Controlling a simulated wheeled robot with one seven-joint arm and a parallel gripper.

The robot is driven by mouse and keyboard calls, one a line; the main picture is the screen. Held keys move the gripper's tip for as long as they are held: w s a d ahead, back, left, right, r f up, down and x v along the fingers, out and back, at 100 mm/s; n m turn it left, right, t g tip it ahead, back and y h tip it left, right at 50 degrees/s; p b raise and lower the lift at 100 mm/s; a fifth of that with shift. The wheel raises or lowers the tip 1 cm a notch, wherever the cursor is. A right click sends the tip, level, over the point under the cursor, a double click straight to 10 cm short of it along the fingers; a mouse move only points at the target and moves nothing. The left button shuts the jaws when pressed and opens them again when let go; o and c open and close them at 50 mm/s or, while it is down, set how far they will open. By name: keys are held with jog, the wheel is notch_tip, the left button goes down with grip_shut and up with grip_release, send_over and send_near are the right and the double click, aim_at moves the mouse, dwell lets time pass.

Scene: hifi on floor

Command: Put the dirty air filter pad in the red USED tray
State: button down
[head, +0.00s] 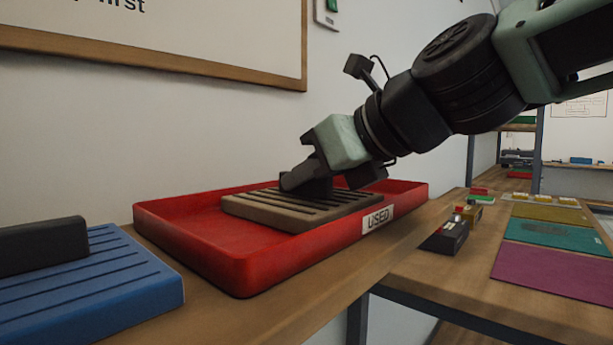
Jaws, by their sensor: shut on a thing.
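The dirty air filter pad (265,213) is a grey-brown slab with dark slots on its top. It lies inside the red USED tray (190,250), over the tray's right half, and looks flat or nearly so. I cannot tell if its underside touches the tray floor. My gripper (307,187) reaches down from the upper right and is shut on the pad at its upper side. The fingertips partly hide the pad's far edge. A white USED label sits on the tray's front right wall.
A blue slotted block (90,290) with a dark grey piece (42,243) on it stands at the left. The wall rises close behind the tray. To the right, a lower table holds small dark items (446,236) and coloured mats (550,265).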

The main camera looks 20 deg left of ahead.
jog(key=c, duration=1.4)
grip_release()
jog(key=v, duration=1.2)
jog(key=shift+d, duration=0.1)
